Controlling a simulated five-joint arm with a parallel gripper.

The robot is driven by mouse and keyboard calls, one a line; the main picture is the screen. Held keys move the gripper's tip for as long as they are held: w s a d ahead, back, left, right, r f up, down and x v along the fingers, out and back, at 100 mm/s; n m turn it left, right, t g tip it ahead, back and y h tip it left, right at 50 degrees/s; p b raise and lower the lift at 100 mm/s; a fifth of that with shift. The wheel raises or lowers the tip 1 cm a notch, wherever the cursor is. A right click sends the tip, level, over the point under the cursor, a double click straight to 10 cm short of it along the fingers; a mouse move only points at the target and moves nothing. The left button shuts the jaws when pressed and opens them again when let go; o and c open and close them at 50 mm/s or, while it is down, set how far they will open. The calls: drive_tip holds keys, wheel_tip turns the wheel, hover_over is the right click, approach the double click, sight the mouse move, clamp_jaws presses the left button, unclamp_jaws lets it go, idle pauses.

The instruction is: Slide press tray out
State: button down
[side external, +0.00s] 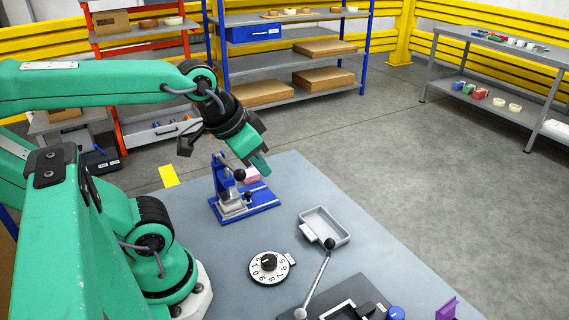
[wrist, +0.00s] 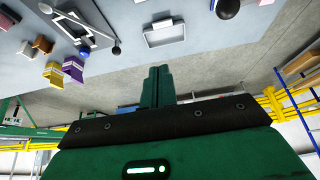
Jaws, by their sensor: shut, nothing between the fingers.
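The small blue press (side external: 222,178) stands upright at the far left part of the table, with a black ball knob (side external: 239,175) on its lever. A grey tray-like piece (side external: 232,208) sits on its blue base at the foot of the upright; a smaller dark knob (side external: 248,196) is beside it. My gripper (side external: 262,168) is shut and empty, above and behind the press near a pink block (side external: 252,175). I cannot tell whether it touches either. In the wrist view my shut fingers (wrist: 157,72) show with nothing between them; a black ball (wrist: 228,8) is at the top edge.
A shallow grey tray (side external: 325,226) lies right of the press; it also shows in the wrist view (wrist: 165,32). A black-knobbed lever (side external: 318,274), a numbered dial (side external: 269,267), a blue knob (side external: 396,313) and a purple piece (side external: 446,309) are nearer the front. Bare table separates them.

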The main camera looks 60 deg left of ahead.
drive_tip(key=c, duration=1.3)
unclamp_jaws()
drive_tip(key=shift+w+a, duration=0.1)
drive_tip(key=shift+c, duration=0.2)
drive_tip(key=shift+w+a+g, duration=0.3)
drive_tip(key=shift+w+a, duration=0.05)
drive_tip(key=n+g+h, duration=0.3)
drive_tip(key=n+g, duration=0.2)
drive_tip(key=g, duration=0.4)
approach(248, 193)
drive_tip(key=shift+d+f, duration=0.1)
drive_tip(key=shift+d, duration=0.3)
drive_tip(key=shift+a+x, duration=0.2)
drive_tip(key=shift+x, duration=1.75)
drive_tip(key=shift+a+x, duration=0.15)
drive_tip(key=shift+x, duration=1.75)
